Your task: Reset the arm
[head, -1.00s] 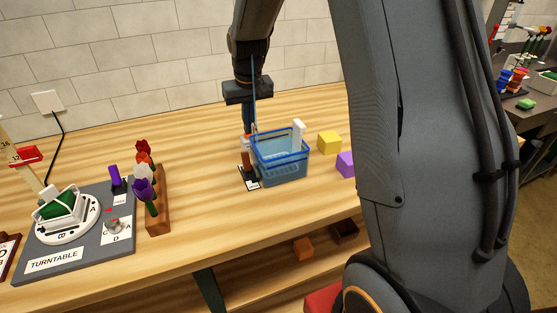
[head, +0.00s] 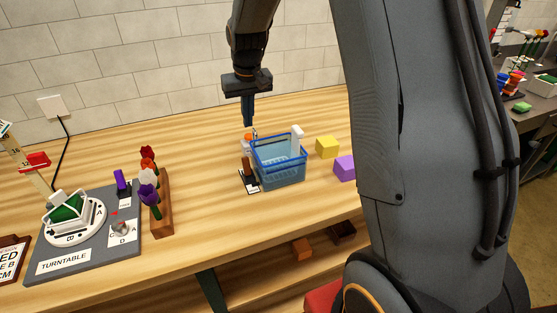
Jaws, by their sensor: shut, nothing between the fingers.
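My gripper (head: 248,124) hangs from my dark arm at the back of the wooden table. It points straight down and its blue fingers are together with nothing between them. The fingertips are just above and left of the blue basket (head: 281,180), near its back left corner. The basket stands upright on the table, with a white bottle-like thing (head: 297,142) at its right rim.
A dark upright item (head: 247,170) stands left of the basket. A yellow block (head: 327,147) and a purple block (head: 344,166) lie right of it. The flower rack (head: 161,205) and turntable board (head: 92,256) are at left. Table between is clear.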

